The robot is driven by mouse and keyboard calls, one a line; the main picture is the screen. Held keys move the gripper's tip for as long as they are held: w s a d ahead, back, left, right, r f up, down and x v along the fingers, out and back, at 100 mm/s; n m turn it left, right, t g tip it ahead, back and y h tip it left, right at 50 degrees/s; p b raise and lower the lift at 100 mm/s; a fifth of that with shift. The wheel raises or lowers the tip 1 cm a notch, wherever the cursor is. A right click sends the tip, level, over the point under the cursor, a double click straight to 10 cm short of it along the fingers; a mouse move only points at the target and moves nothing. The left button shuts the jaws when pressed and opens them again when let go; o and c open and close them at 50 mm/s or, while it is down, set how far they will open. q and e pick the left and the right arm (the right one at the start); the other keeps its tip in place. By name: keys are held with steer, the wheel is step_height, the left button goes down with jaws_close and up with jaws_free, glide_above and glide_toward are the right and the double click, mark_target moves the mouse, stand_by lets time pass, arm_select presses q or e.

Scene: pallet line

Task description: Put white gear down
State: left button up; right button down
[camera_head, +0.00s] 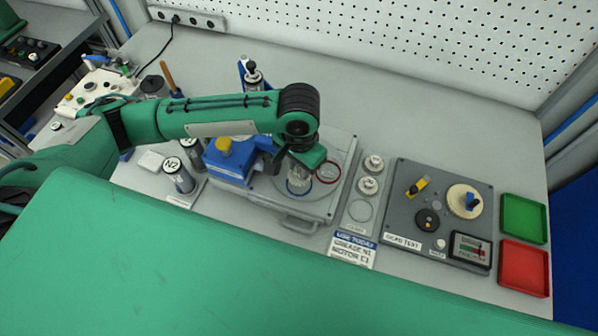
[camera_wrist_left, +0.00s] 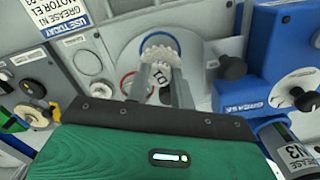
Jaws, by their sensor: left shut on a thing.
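My left gripper (camera_head: 299,178) points down over the grey machine plate (camera_head: 318,205), and it is shut on the white gear. In the left wrist view, the fingers (camera_wrist_left: 160,75) reach to the toothed white gear (camera_wrist_left: 160,50), which lies over the blue ring (camera_wrist_left: 176,42). I cannot tell whether the gear touches the plate. In the head view the gripper mostly hides the gear, and part of the blue ring (camera_head: 299,192) shows below it. The red ring (camera_head: 328,172) is just to the right. My right gripper is not in view.
Grease canisters (camera_head: 178,176) stand further left. Right are a strip with pale gears (camera_head: 373,163), a dark gear test board (camera_head: 402,210), a green tray (camera_head: 523,217) and a red tray (camera_head: 523,267).

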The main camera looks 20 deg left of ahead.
mark_target(299, 170)
arm_select(q)
step_height(299, 170, down, 4)
steer(key=shift+f+p, duration=0.1)
steer(key=shift+p, duration=0.2)
steer(key=shift+f, duration=0.1)
steer(key=o, duration=1)
steer(key=shift+c, duration=0.2)
step_height(299, 170, up, 11)
steer(key=shift+r+b, duration=0.15)
steer(key=shift+b, duration=0.95)
steer(key=shift+r, duration=0.55)
